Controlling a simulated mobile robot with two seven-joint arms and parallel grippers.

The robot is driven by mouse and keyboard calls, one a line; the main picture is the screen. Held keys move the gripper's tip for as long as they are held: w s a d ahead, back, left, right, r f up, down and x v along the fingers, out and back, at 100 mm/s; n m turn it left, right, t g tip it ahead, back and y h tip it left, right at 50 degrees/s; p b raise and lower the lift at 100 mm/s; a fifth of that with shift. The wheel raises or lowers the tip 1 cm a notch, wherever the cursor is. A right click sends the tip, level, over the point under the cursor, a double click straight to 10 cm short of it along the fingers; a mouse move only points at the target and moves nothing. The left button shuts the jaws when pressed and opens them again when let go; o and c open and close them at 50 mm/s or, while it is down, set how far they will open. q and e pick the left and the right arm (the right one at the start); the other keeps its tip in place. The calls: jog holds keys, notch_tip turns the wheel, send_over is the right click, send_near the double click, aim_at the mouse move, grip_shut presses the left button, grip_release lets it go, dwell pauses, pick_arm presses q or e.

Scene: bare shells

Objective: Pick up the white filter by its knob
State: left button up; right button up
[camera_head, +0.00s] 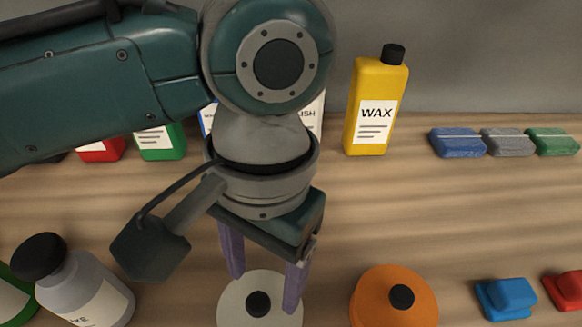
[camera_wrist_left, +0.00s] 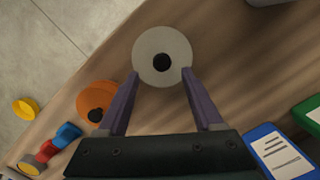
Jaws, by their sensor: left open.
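The white filter (camera_head: 234,304) is a pale round disc with a black knob (camera_head: 258,303) at its centre, lying on the wooden surface at the bottom of the head view. It also shows in the left wrist view (camera_wrist_left: 146,45), with its knob (camera_wrist_left: 161,62) just beyond the fingertips. My left gripper (camera_head: 266,290) is open, its two purple fingers pointing down over the disc, one to each side of the knob in the head view. Nothing is between the fingers in the wrist view (camera_wrist_left: 161,76). Whether the fingertips touch the disc I cannot tell. My right gripper is not in view.
An orange disc with a black knob (camera_head: 378,300) lies to the right of the white one. Blue (camera_head: 506,299) and red (camera_head: 566,291) blocks lie further right. A yellow wax bottle (camera_head: 376,105) and sponges (camera_head: 457,142) stand behind.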

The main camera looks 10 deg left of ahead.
aim_at(258, 302)
pick_arm(q)
jog(key=f, duration=0.3)
jog(key=shift+s+a+f, duration=0.3)
jog(key=shift+s+f, duration=0.1)
grip_shut()
dwell(1.1)
